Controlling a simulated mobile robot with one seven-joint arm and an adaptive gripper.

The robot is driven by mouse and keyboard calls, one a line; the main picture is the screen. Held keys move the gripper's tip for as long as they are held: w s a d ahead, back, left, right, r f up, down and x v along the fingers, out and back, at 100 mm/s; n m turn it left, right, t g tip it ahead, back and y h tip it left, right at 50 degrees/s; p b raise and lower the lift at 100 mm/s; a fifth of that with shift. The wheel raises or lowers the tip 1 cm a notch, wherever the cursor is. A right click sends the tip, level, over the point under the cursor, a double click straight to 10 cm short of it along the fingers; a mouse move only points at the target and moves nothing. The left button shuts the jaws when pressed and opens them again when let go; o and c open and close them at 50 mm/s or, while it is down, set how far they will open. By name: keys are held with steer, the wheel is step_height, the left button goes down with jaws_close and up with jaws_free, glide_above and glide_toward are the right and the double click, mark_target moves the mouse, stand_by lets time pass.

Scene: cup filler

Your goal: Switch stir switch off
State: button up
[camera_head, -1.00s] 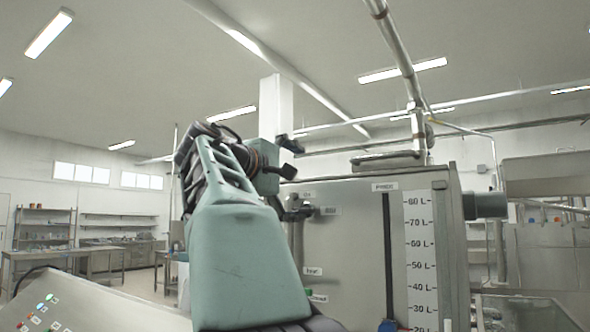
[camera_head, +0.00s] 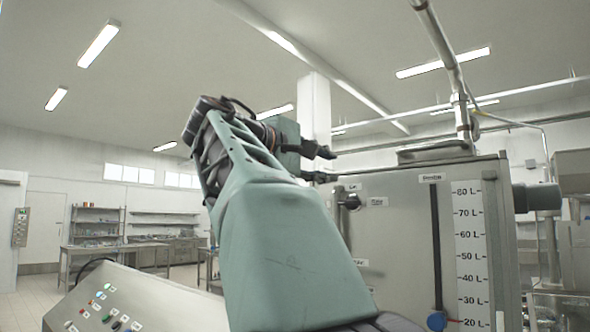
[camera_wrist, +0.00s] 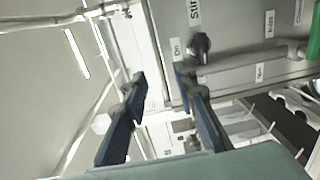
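The stir switch (camera_wrist: 200,47) is a dark knob on the grey tank's face, beneath a "Stir" label (camera_wrist: 194,10) and beside an "On" label (camera_wrist: 177,47) in the wrist view. In the head view the knob (camera_head: 350,201) is at the tank's upper left. My gripper (camera_head: 322,163) is raised left of and above it there. In the wrist view my gripper (camera_wrist: 160,77) is open and empty. One dark finger lies close to the knob in the picture; I cannot tell whether it touches.
The grey tank (camera_head: 400,235) has a litre scale (camera_head: 470,255) and a slot with a blue knob (camera_head: 437,320). A control panel (camera_head: 120,305) with coloured buttons is at lower left. A green part (camera_wrist: 314,35) shows at the wrist view's right. Pipes run overhead.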

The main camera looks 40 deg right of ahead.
steer(key=shift+f+v, duration=0.15)
steer(key=shift+v, duration=1.35)
steer(key=shift+f+v, duration=0.1)
steer(key=shift+v, duration=1.35)
steer(key=shift+s+d+f, duration=0.1)
